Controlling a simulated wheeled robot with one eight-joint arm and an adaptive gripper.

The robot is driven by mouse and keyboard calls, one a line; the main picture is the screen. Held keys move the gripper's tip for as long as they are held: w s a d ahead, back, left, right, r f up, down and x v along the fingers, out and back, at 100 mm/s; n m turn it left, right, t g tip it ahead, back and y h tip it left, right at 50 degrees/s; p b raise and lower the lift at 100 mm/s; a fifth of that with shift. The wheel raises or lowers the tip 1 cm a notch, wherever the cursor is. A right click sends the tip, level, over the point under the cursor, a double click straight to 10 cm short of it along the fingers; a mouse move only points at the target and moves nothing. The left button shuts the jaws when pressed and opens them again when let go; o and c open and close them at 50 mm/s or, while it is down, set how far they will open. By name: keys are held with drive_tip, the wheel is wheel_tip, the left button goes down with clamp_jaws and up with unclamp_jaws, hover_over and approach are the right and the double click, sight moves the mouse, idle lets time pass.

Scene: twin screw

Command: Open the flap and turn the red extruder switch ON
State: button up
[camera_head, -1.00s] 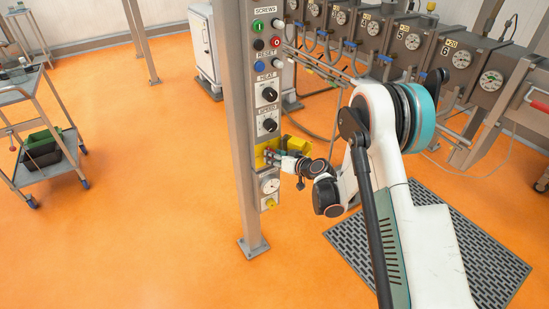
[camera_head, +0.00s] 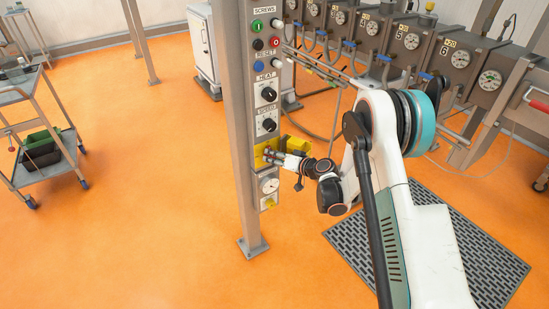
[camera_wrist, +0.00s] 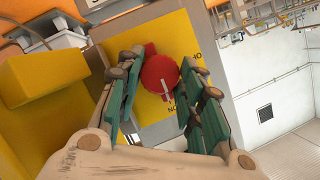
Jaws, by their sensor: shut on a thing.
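The red extruder switch (camera_wrist: 160,75) is a round knob on a yellow plate (camera_wrist: 190,33) in the wrist view. A white mark on it points down, towards partly covered lettering. My gripper (camera_wrist: 163,88) has one green-padded finger on each side of the knob and is shut on it. The yellow flap (camera_wrist: 45,85) stands open at the left of the wrist view. In the head view the flap (camera_head: 298,144) sticks out to the right of the panel, and my gripper (camera_head: 270,155) reaches the yellow plate. The knob is mostly hidden there.
The control panel post (camera_head: 240,130) carries buttons and dials above the switch and a round gauge (camera_head: 269,185) below it. Extruder barrels with gauges (camera_head: 462,57) stand behind at the right. A trolley (camera_head: 40,165) is far left. Orange floor is clear at lower left.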

drive_tip(key=o, duration=1)
drive_tip(key=shift+o, duration=0.2)
drive_tip(key=shift+d, duration=0.15)
drive_tip(key=v, duration=1.1)
drive_tip(key=shift+s+d+r, duration=0.2)
drive_tip(key=shift+s+d, duration=0.05)
drive_tip(key=s+d+r+g+h, duration=0.1)
drive_tip(key=s+d+r+h, duration=0.15)
drive_tip(key=s+r, duration=0.5)
drive_tip(key=s+d+r+g+h, duration=0.1)
drive_tip(key=s+d+r+h, duration=0.3)
drive_tip(key=r, duration=0.7)
drive_tip(key=s+d+r+m+h, duration=0.1)
drive_tip(key=s+d+h, duration=0.1)
drive_tip(key=s, duration=1)
drive_tip(key=s+d+r+m+h, duration=0.1)
drive_tip(key=s+d, duration=0.4)
drive_tip(key=s, duration=0.7)
drive_tip(key=shift+s+d+r+g+h, duration=0.3)
drive_tip(key=shift+s+r+h, duration=0.1)
drive_tip(key=shift+r+h, duration=0.2)
